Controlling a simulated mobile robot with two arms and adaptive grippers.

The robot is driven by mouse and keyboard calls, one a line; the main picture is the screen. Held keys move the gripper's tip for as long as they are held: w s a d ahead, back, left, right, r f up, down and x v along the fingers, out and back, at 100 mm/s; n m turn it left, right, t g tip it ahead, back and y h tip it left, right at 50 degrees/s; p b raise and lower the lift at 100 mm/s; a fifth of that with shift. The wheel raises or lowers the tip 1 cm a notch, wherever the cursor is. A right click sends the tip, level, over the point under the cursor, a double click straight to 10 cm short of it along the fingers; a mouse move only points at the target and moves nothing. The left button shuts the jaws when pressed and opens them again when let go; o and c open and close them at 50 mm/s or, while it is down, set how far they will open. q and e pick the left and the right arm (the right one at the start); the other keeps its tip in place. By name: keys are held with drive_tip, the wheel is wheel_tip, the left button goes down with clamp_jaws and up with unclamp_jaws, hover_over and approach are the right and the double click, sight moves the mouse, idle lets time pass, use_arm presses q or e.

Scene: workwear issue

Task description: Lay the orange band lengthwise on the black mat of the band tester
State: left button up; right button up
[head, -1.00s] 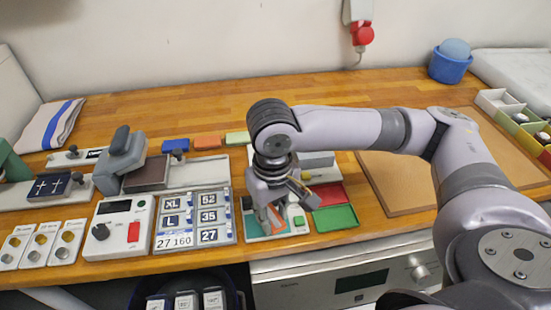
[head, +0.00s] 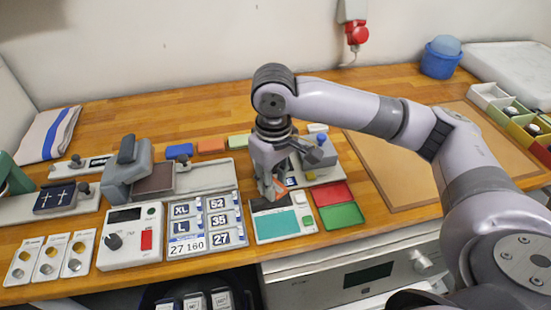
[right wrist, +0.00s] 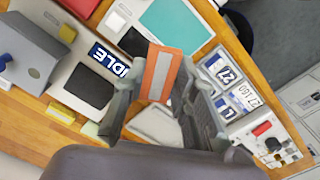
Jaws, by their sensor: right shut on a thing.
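My right gripper (right wrist: 165,115) is shut on the orange band (right wrist: 160,73), a short flat strip standing out between the fingers. In the head view the right gripper (head: 272,190) hangs at the back edge of the teal-topped device, with only a sliver of orange showing. The band tester (right wrist: 65,65), a pale unit with an IDLE display, carries the black mat (right wrist: 88,87), which lies bare left of the band in the wrist view. In the head view the gripper partly hides the tester (head: 325,172). My left gripper is not in view.
The teal-topped device (head: 283,222) stands in front of the gripper. Red (head: 332,194) and green (head: 341,216) trays lie to its right. A number-card rack (head: 203,225) is to the left. Blue, orange (head: 211,146) and green blocks lie behind. A brown board (head: 400,165) is at right.

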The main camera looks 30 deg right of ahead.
drive_tip(key=w+d+r+n+p, duration=0.4)
drive_tip(key=w+r+n, duration=0.2)
drive_tip(key=w, duration=0.1)
drive_tip(key=w+d+r+n+p, duration=0.4)
drive_tip(key=w+r+n+p, duration=0.1)
drive_tip(key=w+r+n, duration=0.15)
drive_tip(key=f, duration=0.5)
drive_tip(key=f+p, duration=0.1)
drive_tip(key=f, duration=0.9)
drive_tip(key=shift+w+d+f, duration=0.1)
drive_tip(key=shift+w+f, duration=0.2)
drive_tip(key=shift+f, duration=0.05)
drive_tip(key=shift+m, duration=0.25)
wheel_tip(320, 180, down, 5)
drive_tip(key=shift+r+p, duration=0.1)
drive_tip(key=shift+p, duration=0.5)
drive_tip(key=shift+f, duration=0.2)
